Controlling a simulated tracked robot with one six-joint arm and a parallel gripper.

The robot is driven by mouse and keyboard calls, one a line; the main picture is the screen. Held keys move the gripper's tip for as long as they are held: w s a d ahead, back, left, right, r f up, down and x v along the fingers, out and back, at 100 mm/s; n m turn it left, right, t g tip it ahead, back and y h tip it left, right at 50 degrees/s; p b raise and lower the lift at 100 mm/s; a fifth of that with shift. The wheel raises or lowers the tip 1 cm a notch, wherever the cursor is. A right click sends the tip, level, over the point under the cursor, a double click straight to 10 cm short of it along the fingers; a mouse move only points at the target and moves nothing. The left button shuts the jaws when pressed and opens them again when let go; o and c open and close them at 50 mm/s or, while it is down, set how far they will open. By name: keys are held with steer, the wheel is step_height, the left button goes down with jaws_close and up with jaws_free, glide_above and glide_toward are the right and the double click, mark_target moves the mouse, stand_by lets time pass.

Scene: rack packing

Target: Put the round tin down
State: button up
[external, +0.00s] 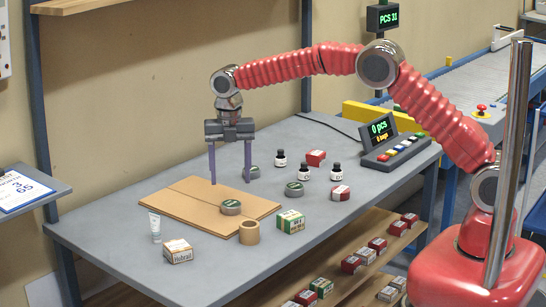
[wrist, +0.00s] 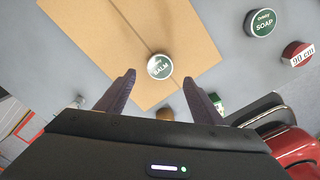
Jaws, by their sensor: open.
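A round tin (external: 231,207) with a dark green lid lies flat on the flattened cardboard (external: 185,204), near its right side. It also shows in the wrist view, where the tin (wrist: 160,66) reads BALM and sits just beyond and between my fingertips. My gripper (external: 230,182) is open and empty, pointing down above the cardboard, with its fingers apart from the tin. Two similar round tins stand on the grey table: one (external: 294,189) right of the cardboard, reading SOAP in the wrist view (wrist: 262,23), and one (external: 252,172) behind the right finger.
A tape roll (external: 249,232), a green box (external: 290,221), a white box (external: 178,251) and a white tube (external: 155,227) stand near the front. Dark bottles (external: 281,158) and red-and-white boxes (external: 316,157) stand at the back right. The front right tabletop is clear.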

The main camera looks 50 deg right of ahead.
step_height(320, 180, up, 4)
stand_by(1.0)
steer(key=s+d+r+m+t, duration=0.1)
steer(key=s+d+r+m, duration=0.55)
steer(key=s+r, duration=0.2)
steer(key=s+d+r+m+t, duration=0.2)
steer(key=s+d+r+m, duration=0.45)
steer(key=s+r, duration=0.2)
steer(key=s+d+f+m+t, duration=0.1)
steer(key=s+d+f+m, duration=0.1)
steer(key=s+m, duration=0.2)
steer(key=s+d+f+m, duration=0.1)
steer(key=s+m, duration=0.4)
steer(key=s, duration=0.6)
steer(key=s+d+f+m+t, duration=0.1)
steer(key=s+d+f+m, duration=0.1)
steer(key=s+m, duration=0.3)
steer(key=s+d, duration=0.1)
steer(key=s, duration=0.2)
steer(key=shift+s+f+t, duration=0.15)
steer(key=shift+f+t, duration=0.15)
